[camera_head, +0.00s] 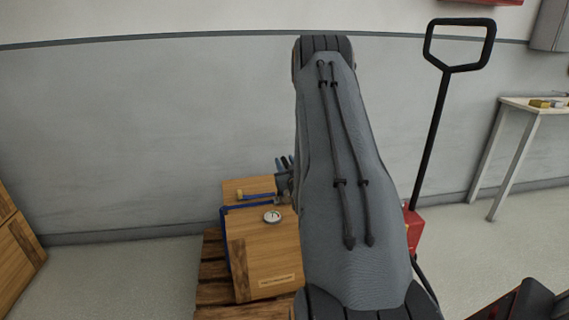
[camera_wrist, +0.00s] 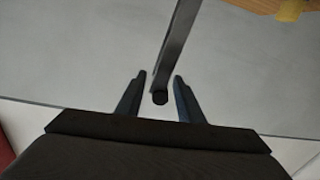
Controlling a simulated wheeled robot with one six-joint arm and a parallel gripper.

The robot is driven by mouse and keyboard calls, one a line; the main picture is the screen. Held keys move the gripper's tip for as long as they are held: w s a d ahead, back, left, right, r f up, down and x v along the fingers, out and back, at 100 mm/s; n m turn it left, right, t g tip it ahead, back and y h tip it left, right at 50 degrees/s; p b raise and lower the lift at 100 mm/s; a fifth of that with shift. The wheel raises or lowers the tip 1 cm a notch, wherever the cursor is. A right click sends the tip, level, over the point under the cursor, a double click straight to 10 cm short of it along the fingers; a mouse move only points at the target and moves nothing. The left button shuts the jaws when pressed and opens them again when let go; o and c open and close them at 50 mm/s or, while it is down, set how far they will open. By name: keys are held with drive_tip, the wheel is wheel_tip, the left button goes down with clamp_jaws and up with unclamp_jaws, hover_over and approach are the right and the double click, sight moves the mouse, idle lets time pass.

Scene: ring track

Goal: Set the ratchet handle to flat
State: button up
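A dark grey bar with a round black end, which looks like the ratchet handle (camera_wrist: 178,45), shows in the wrist view. It comes down from the top edge, and its end sits between the fingers of my gripper (camera_wrist: 161,77). The fingers are open, with a gap on each side of the bar. In the head view my gripper (camera_head: 284,170) is small, just left of my large arm, above the back of the wooden boxes. A blue strap (camera_head: 232,208) runs over the boxes. The ratchet cannot be made out clearly there; my gripper and arm cover that area.
The wooden box (camera_head: 265,255) with a round white dial (camera_head: 272,217) stands on a pallet (camera_head: 213,270). A red pallet jack with a black handle (camera_head: 432,135) stands right of my arm. A table (camera_head: 515,104) is at the far right.

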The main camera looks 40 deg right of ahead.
drive_tip(key=shift+w+d, duration=0.15)
drive_tip(key=shift+w, duration=0.2)
clamp_jaws()
drive_tip(key=shift+s+d, duration=0.15)
drive_tip(key=shift+d, duration=0.05)
idle(0.5)
